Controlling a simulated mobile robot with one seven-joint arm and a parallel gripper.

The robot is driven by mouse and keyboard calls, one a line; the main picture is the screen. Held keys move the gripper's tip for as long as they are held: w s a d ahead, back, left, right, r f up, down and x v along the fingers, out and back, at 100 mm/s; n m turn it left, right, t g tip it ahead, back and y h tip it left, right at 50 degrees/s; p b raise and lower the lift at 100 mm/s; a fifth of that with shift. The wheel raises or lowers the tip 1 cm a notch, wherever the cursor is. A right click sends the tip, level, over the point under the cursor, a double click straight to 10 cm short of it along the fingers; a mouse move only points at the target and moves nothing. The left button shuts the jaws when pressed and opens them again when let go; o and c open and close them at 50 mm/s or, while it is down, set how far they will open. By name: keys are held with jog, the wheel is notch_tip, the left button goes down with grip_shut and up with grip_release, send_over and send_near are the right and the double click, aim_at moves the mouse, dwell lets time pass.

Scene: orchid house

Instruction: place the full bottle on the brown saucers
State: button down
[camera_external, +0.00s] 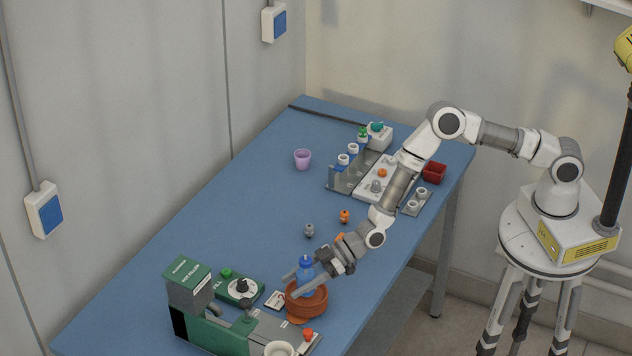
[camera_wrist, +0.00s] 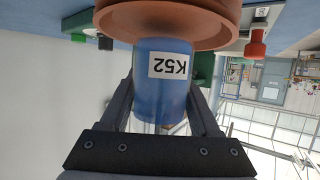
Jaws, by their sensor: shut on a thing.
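A blue bottle (camera_external: 306,266) with a blue cap stands upright over the stacked brown saucers (camera_external: 307,306) near the front of the table. In the wrist view, which is upside down, the bottle (camera_wrist: 160,95) carries a white label reading K52. Its base meets the rim of the saucers (camera_wrist: 168,22); I cannot tell whether it rests on them or hangs just above. My gripper (camera_external: 293,285) is shut on the bottle, with one finger on each side, as the wrist view also shows.
A green filling machine (camera_external: 190,300) and a green scale (camera_external: 240,288) stand left of the saucers. A white cup (camera_external: 279,349) and a red-knobbed piece (camera_external: 308,334) are in front. A purple pot (camera_external: 302,159) and a bottle rack (camera_external: 345,178) stand farther back. The table's left middle is clear.

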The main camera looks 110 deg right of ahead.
jog(key=shift+f, duration=0.1)
jog(key=shift+c, duration=0.6)
grip_release()
jog(key=v, duration=1.2)
jog(key=s+a+r+g+h, duration=0.1)
jog(key=s+r+g, duration=0.1)
jog(key=s+r, duration=0.7)
jog(key=s+a+r+g+h, duration=0.1)
jog(key=s+r+g+h, duration=0.15)
jog(key=s+r, duration=0.6)
jog(key=s+a+r+m+g, duration=0.1)
jog(key=s+r, duration=0.3)
jog(key=s, duration=0.7)
jog(key=s+a+r+g+y, duration=0.1)
jog(key=s+r, duration=0.3)
jog(key=s, duration=0.7)
jog(key=shift+s+m+g+b, duration=0.35)
jog(key=shift+m+g+b, duration=0.05)
jog(key=shift+g, duration=0.25)
